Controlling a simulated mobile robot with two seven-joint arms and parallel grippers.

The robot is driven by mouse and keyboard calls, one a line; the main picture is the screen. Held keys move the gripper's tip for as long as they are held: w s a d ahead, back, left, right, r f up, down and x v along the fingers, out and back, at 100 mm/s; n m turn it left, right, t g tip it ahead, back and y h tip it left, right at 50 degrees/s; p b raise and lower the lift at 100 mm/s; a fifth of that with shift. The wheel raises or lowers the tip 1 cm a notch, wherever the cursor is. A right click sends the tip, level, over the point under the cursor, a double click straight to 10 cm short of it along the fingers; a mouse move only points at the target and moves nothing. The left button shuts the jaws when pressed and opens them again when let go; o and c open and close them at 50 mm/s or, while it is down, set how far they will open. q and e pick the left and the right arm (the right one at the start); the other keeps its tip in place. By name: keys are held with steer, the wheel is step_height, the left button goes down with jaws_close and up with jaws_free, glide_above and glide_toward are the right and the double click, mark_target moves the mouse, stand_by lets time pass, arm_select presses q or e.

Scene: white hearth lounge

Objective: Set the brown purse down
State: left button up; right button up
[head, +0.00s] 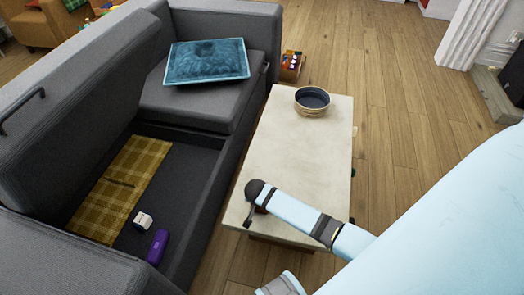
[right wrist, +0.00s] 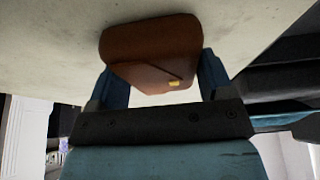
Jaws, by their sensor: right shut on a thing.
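The brown purse (right wrist: 150,45) is in the right wrist view, a small rounded flap purse with a yellow clasp. It sits between the two blue fingers of my right gripper (right wrist: 157,78), which is shut on it. The pale table (head: 300,150) fills the background behind the purse. In the head view my right arm reaches in from the right, with its gripper (head: 253,210) at the near left end of the table. The purse is mostly hidden there. I cannot tell whether it touches the tabletop. My left gripper is not in view.
A dark round bowl (head: 312,101) stands at the table's far end; the middle is clear. A grey sofa (head: 205,110) on the left has an open storage bay with a yellow plaid cloth (head: 130,170), white jar (head: 143,220) and purple object (head: 158,247). A blue cushion (head: 206,62) lies on the sofa.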

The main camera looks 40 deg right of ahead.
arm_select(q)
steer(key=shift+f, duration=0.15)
arm_select(e)
steer(key=shift+f, duration=0.1)
steer(key=o, duration=0.9)
steer(key=shift+r, duration=0.3)
arm_select(q)
steer(key=p, duration=0.4)
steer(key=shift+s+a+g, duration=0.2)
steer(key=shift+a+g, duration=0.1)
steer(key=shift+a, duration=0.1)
arm_select(e)
steer(key=v, duration=1.1)
steer(key=shift+s+a+r, duration=0.15)
steer(key=shift+s+r, duration=0.05)
steer(key=shift+r, duration=0.15)
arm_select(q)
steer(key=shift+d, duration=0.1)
